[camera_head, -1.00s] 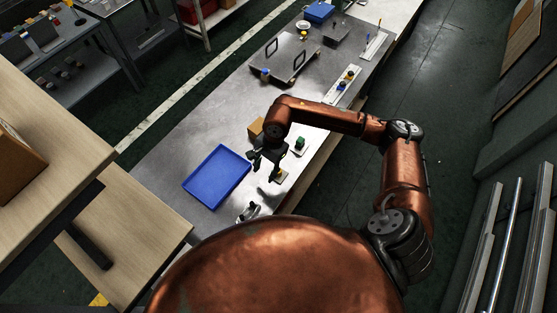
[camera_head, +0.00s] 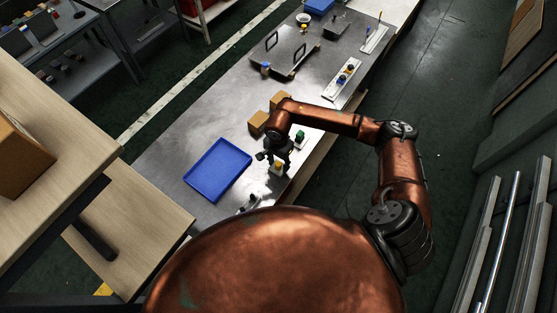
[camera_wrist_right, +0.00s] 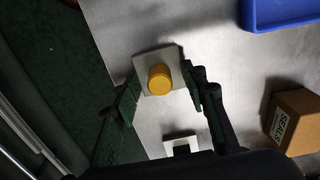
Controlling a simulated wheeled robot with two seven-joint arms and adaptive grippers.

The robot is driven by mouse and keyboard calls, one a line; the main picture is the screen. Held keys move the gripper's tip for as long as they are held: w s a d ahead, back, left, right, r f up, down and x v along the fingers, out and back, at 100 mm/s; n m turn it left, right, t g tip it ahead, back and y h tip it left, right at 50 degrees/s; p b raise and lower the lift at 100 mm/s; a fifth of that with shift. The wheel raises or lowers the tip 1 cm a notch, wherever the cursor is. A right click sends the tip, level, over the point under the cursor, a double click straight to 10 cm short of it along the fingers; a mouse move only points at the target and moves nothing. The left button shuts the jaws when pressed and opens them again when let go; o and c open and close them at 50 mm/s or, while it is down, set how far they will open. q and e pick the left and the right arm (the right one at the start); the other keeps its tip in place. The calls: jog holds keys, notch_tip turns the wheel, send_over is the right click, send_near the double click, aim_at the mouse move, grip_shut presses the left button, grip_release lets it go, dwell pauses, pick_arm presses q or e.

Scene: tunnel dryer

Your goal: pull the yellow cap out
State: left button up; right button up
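The yellow cap (camera_wrist_right: 160,79) is a short round knob standing on a pale square plate (camera_wrist_right: 173,54) on the steel table. It also shows small in the head view (camera_head: 278,166), just below my right gripper (camera_head: 272,162). In the right wrist view, the two dark fingers of my right gripper (camera_wrist_right: 162,77) are spread on either side of the cap, with a visible gap to it on both sides. How far the fingertips are above the plate is hard to tell. My left gripper is not in view.
A blue tray (camera_head: 219,170) lies left of the right gripper. Cardboard boxes (camera_head: 258,122) and a green piece (camera_head: 300,136) on its own plate stand close behind it. A white strip with coloured parts (camera_head: 341,80) lies farther back. Bare steel lies between.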

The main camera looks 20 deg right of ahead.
jog(key=shift+c, duration=0.4)
grip_shut()
dwell(0.4)
